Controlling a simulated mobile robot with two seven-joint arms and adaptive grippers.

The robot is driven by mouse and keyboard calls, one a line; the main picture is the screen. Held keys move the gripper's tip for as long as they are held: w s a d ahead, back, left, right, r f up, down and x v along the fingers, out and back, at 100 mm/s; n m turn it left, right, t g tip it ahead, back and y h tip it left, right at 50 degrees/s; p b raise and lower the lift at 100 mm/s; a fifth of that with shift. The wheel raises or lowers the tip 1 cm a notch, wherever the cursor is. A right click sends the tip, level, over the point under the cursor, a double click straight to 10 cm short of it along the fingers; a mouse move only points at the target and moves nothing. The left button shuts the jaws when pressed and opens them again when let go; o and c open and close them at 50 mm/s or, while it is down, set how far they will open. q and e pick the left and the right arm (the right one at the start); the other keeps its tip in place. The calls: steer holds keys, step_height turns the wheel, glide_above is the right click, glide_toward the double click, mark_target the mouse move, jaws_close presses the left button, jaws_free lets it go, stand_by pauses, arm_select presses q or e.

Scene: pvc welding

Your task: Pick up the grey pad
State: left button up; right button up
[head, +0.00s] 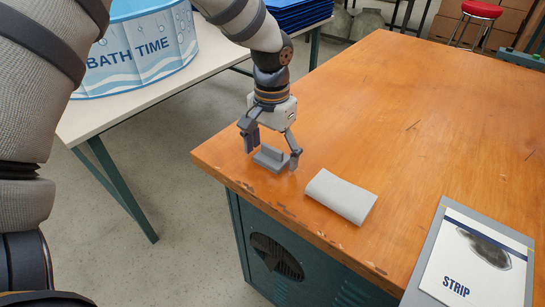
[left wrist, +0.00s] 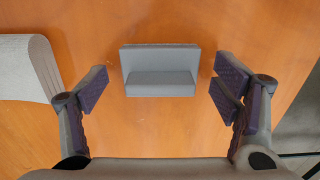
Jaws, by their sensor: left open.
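The grey pad (head: 270,161) lies on the orange wooden table near its left corner. It has a flat base and a raised block-like grip on top. In the left wrist view the grey pad (left wrist: 160,72) shows between and slightly beyond the two fingers, apart from both. My left gripper (head: 272,153) points down over the pad with its fingers spread on either side. It is open and empty, and its fingers also show in the left wrist view (left wrist: 163,88). My right gripper is not in view.
A folded light grey cloth (head: 341,195) lies close to the right of the pad. A board labelled STRIP (head: 478,262) lies at the table's near right. A blue BATH TIME tub (head: 140,45) stands on a white table (head: 110,112). The orange table (head: 420,120) is clear farther back.

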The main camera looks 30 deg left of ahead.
mark_target(273, 150)
arm_select(q)
steer(key=c, duration=1)
steer(key=shift+c, duration=0.2)
steer(key=shift+r, duration=0.15)
